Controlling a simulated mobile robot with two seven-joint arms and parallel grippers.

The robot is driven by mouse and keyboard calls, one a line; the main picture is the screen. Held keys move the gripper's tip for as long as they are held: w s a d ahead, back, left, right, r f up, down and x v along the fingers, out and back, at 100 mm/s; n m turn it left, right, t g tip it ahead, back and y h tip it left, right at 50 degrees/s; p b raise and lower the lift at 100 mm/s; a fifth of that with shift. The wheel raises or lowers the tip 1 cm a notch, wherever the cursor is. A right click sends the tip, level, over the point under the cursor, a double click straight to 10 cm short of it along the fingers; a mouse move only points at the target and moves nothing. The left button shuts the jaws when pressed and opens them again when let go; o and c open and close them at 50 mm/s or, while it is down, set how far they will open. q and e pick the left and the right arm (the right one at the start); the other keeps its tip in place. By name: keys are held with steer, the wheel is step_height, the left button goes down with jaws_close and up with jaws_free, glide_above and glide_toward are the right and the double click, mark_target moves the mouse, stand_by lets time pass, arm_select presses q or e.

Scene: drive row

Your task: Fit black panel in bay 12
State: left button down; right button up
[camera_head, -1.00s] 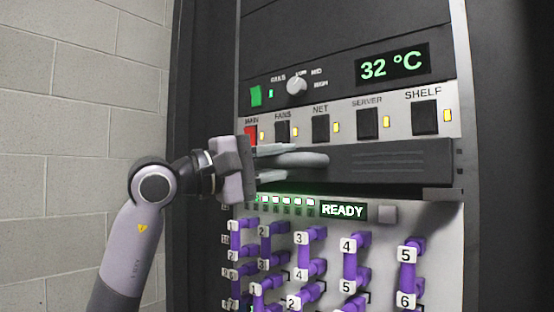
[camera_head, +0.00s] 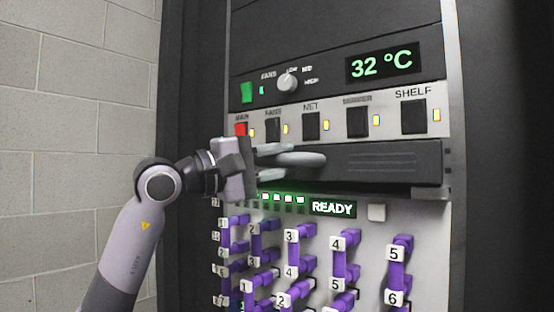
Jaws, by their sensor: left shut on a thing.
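The black panel (camera_head: 390,163) is a long flat-fronted unit with faint vent lines. It lies level across the rack, just under the switch row and above the READY strip. A grey rounded handle (camera_head: 312,160) shows at its left part. My left gripper (camera_head: 282,160) is shut on this handle, its two fingers above and below it. The gripper body hides the panel's left end. I cannot tell how deep the panel sits in the rack. No label for bay 12 is readable. My right gripper is out of view.
Above are a switch row (camera_head: 384,104), a fan knob (camera_head: 287,83) and a 32 °C display (camera_head: 383,63). Below are a READY display (camera_head: 333,208) and several purple numbered plugs (camera_head: 339,260) that stick out. A block wall (camera_head: 70,120) is at the left.

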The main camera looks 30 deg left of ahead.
arm_select(q)
steer(key=shift+w+r, duration=0.1)
steer(key=shift+w, duration=0.15)
steer(key=shift+w+p, duration=0.35)
steer(key=shift+w+d+p, duration=0.1)
steer(key=shift+w+p, duration=0.2)
steer(key=shift+w, duration=0.3)
steer(key=shift+w, duration=0.25)
steer(key=shift+w+p, duration=0.55)
steer(key=shift+w, duration=0.2)
stand_by(0.5)
steer(key=shift+w+f+b, duration=0.1)
steer(key=shift+f+b, duration=0.35)
steer(key=shift+f, duration=0.15)
steer(key=shift+f, duration=0.1)
